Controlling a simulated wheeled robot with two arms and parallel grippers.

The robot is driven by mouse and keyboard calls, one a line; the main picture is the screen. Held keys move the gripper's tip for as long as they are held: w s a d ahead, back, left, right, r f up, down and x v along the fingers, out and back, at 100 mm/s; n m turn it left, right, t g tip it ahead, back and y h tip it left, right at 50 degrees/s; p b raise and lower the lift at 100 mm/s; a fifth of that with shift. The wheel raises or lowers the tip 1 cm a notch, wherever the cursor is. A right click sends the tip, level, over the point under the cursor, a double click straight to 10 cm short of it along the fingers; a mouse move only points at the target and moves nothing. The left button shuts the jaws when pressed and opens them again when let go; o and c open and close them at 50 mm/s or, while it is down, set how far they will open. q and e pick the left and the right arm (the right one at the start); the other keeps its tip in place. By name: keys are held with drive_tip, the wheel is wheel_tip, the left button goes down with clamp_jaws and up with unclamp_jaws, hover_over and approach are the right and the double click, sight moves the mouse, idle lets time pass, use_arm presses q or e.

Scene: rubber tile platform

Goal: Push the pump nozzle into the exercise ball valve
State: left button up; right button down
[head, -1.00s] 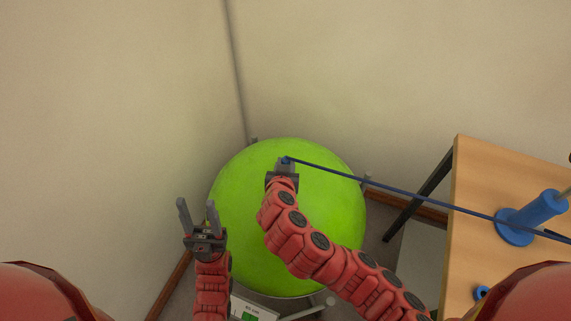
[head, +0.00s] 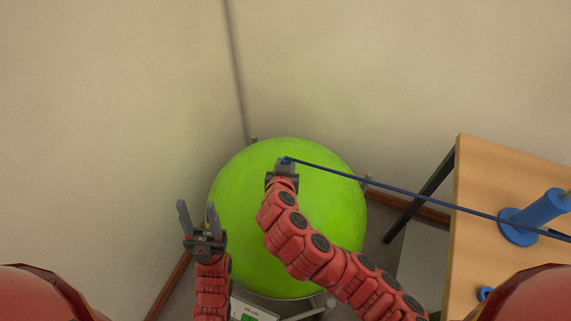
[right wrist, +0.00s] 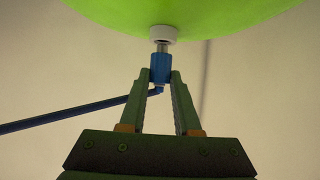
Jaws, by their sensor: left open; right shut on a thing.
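The large green exercise ball (head: 325,225) fills the middle of the head view, and its underside or side shows at the top of the right wrist view (right wrist: 215,14). Its white valve (right wrist: 163,33) faces my right gripper (right wrist: 160,82). That gripper is shut on the blue pump nozzle (right wrist: 161,68). The nozzle's metal tip lines up with the valve and meets its opening; how deep it sits I cannot tell. In the head view my right gripper (head: 284,168) hides the valve. My left gripper (head: 198,217) is open and empty at the ball's left side.
A blue hose (head: 400,188) runs taut from the nozzle to the blue pump (head: 535,217) on the wooden table (head: 480,165) at right. A label card (head: 250,312) lies below the ball. Walls meet in a corner behind it.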

idle(0.6)
drive_tip(key=shift+b, duration=0.4)
drive_tip(key=shift+f+b, duration=0.3)
drive_tip(key=shift+b, duration=0.25)
idle(0.9)
drive_tip(key=shift+b, duration=0.4)
drive_tip(key=shift+f+b, duration=0.6)
drive_tip(key=shift+b, duration=1.25)
idle(1.7)
